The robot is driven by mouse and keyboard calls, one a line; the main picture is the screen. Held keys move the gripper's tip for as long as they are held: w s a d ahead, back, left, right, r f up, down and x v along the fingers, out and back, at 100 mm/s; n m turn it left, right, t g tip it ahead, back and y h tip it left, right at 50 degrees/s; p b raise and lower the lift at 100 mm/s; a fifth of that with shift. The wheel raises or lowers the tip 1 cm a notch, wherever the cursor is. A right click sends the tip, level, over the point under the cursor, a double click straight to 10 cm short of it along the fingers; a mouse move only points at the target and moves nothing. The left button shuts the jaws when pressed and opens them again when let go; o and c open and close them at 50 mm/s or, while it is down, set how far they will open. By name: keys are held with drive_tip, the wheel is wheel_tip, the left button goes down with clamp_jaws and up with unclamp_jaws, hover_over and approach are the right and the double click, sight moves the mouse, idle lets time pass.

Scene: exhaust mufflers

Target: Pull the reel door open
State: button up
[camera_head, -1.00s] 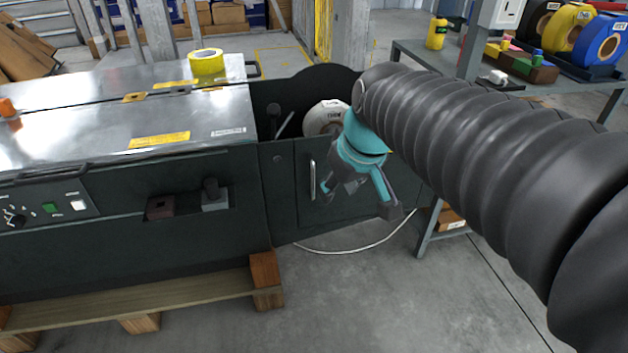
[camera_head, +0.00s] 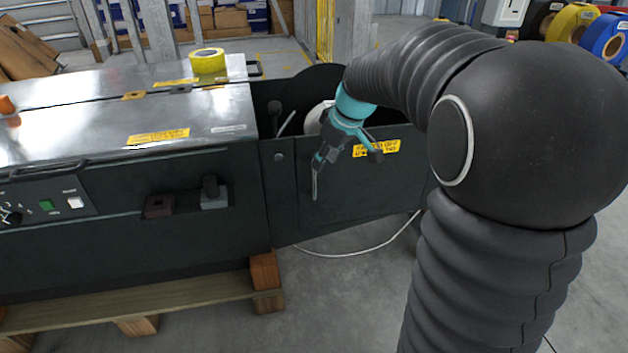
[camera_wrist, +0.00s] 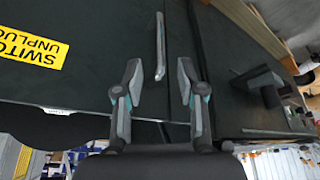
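The reel door (camera_head: 350,185) is a dark green panel on the right part of the machine, and it looks closed. It bears a yellow warning label (camera_head: 376,148), also seen in the wrist view (camera_wrist: 30,42). The slim metal handle (camera_head: 314,186) is near the door's left edge. My gripper (camera_head: 319,160) is at the handle's upper part in the head view. In the wrist view my gripper (camera_wrist: 158,68) is open, and one end of the handle (camera_wrist: 160,42) lies between the fingertips. I cannot tell whether the fingers touch it.
The machine's metal lid (camera_head: 80,105) carries a yellow tape roll (camera_head: 208,61). A wooden pallet (camera_head: 190,292) is under the machine. A white cable (camera_head: 350,252) curves over the floor below the door. Coloured reels (camera_head: 590,30) stand at the back right.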

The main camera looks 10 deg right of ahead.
sight(316, 177)
drive_tip(key=x, duration=0.9)
drive_tip(key=shift+f+b, duration=0.2)
drive_tip(key=shift+b, duration=0.2)
clamp_jaws()
